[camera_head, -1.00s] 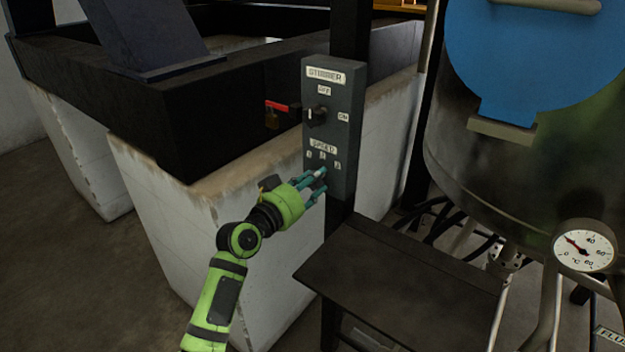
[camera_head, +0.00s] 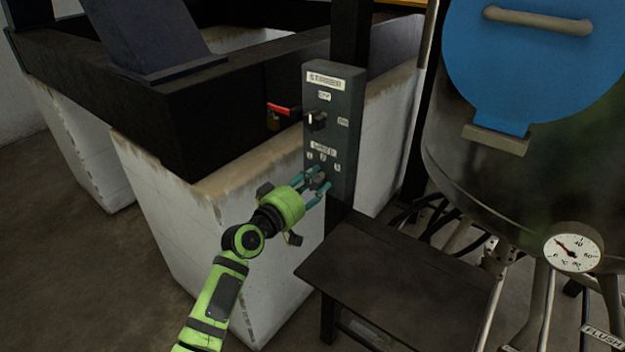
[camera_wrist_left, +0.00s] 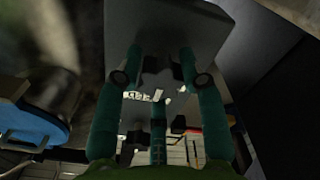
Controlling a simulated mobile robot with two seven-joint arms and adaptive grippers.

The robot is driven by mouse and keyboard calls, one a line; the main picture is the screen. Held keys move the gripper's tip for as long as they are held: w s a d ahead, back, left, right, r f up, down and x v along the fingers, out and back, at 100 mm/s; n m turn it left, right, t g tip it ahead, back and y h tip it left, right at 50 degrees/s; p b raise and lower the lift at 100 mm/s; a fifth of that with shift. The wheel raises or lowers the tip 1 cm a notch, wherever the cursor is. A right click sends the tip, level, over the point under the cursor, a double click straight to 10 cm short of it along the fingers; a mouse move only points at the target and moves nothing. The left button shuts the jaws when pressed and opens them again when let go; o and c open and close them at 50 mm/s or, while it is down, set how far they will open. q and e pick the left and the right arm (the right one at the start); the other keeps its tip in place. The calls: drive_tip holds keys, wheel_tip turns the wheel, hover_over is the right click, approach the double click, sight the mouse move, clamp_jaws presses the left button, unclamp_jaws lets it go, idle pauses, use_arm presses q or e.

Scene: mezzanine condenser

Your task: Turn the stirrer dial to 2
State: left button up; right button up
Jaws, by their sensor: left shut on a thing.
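The grey stirrer box (camera_head: 342,150) stands upright on a dark post, with a STIRRER label at its top. Its lower dial (camera_head: 319,181), under the SPEED label (camera_head: 323,147) and small number marks, is partly hidden by my fingers. I cannot read which mark it points to. My left gripper (camera_head: 318,187) has its teal fingers shut around this dial. In the left wrist view the dark dial (camera_wrist_left: 158,75) sits between the fingers, against the box face. My right gripper is not in view.
A black OFF/ON knob (camera_head: 315,121) sits above the dial. A red-handled lever (camera_head: 283,109) is left of the box. A dark table (camera_head: 400,280) is below right, beside a steel vessel (camera_head: 480,190) with a gauge (camera_head: 573,247). A white plinth (camera_head: 230,230) stands behind my arm.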

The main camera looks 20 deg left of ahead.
use_arm(q)
drive_tip(key=shift+s+d+f, duration=0.1)
drive_tip(key=shift+d+f, duration=0.2)
drive_tip(key=shift+f, duration=0.25)
drive_tip(key=o, duration=1.1)
drive_tip(key=shift+o, duration=0.2)
drive_tip(key=shift+r, duration=0.15)
drive_tip(key=shift+s+a+r, duration=0.1)
drive_tip(key=shift+s+a, duration=0.2)
drive_tip(key=shift+s, duration=0.05)
drive_tip(key=v, duration=1.1)
drive_tip(key=shift+s+d, duration=0.1)
